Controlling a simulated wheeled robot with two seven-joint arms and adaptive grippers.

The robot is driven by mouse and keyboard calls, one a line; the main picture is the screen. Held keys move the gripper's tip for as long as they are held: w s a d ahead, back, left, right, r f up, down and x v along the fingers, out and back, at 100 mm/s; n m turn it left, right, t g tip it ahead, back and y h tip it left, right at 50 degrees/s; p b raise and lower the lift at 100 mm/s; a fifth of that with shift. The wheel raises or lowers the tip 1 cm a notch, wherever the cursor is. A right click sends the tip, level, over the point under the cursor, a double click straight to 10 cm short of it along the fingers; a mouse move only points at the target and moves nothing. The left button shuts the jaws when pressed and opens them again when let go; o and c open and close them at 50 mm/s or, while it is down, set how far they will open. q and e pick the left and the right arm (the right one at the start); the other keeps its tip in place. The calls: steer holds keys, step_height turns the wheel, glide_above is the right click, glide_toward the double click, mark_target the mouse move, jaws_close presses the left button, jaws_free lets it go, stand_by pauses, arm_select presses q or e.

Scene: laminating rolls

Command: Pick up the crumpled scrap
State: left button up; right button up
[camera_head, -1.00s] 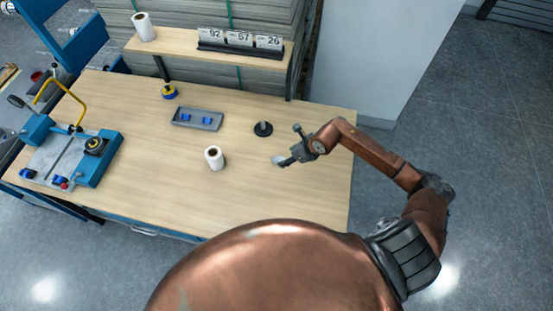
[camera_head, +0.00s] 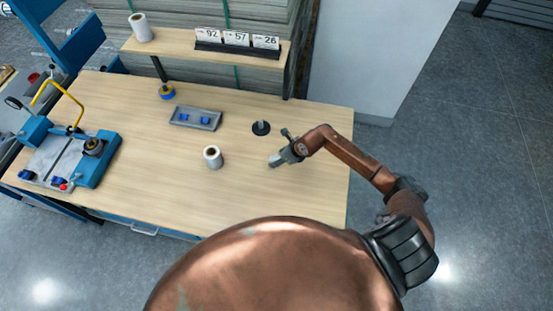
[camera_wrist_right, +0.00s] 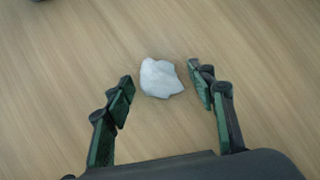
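The crumpled scrap (camera_wrist_right: 160,79) is a small whitish lump on the wooden table. In the right wrist view it lies between the fingertips of my right gripper (camera_wrist_right: 160,84), with a gap on each side. The right gripper is open, its fingers pointing down at the table. In the head view the right gripper (camera_head: 275,162) is over the right part of the table and hides the scrap. My left gripper does not show.
A white roll (camera_head: 213,157) stands left of the right gripper. A black round stand (camera_head: 261,128) is just behind it. A grey tray (camera_head: 196,118) with blue pieces lies farther left. A blue press (camera_head: 97,160) sits at the left end. The table (camera_head: 300,205) is clear in front.

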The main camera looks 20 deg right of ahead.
steer(key=c, duration=0.7)
steer(key=shift+o, duration=0.2)
steer(key=shift+r, duration=0.15)
